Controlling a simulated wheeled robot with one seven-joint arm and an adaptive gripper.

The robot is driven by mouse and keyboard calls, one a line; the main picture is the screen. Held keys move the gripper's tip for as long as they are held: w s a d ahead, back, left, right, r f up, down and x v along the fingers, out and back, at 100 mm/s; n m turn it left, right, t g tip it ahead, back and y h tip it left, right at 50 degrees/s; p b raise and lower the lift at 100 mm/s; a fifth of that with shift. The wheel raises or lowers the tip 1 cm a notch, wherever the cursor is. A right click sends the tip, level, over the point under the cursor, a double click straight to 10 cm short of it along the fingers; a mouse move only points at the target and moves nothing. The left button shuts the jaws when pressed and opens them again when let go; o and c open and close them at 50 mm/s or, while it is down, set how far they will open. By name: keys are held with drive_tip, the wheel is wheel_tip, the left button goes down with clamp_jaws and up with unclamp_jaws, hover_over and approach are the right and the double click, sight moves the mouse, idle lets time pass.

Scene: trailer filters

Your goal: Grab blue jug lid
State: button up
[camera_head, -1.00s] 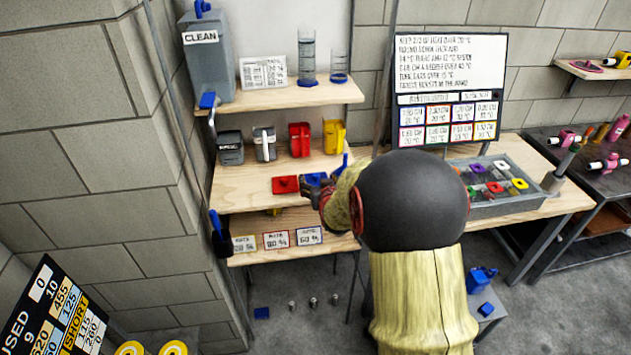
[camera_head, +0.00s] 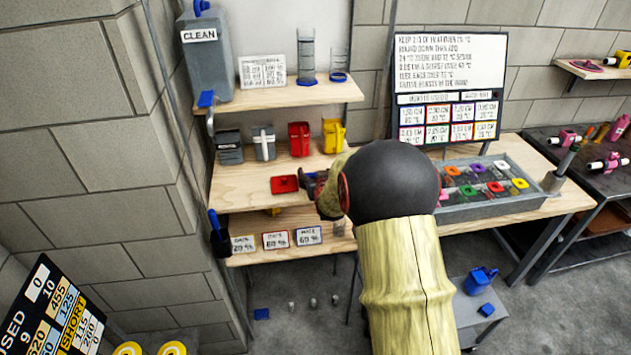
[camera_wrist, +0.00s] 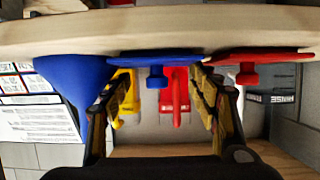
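The wrist view is upside down. In it, the blue lid (camera_wrist: 155,61) lies flat on the wooden shelf with its knob up. My gripper (camera_wrist: 162,88) is open, with one finger on each side of the blue knob and clear space between them. I cannot tell whether the fingertips touch the lid's plate. In the head view my gripper (camera_head: 308,182) is low over the shelf, just right of the red lid (camera_head: 285,184). My gripper and arm hide the blue lid there. The blue jug (camera_head: 480,279) stands on a low stand at the lower right.
A blue funnel (camera_wrist: 68,78) stands close beside the blue lid, and the red lid (camera_wrist: 258,61) lies on its other side. Behind are a red jug (camera_head: 299,139), a yellow jug (camera_head: 333,135) and grey jugs. A grey tray (camera_head: 480,207) lies to the right.

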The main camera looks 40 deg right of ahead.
drive_tip(key=c, duration=0.9)
drive_tip(key=shift+r, duration=0.1)
drive_tip(key=shift+c, duration=0.2)
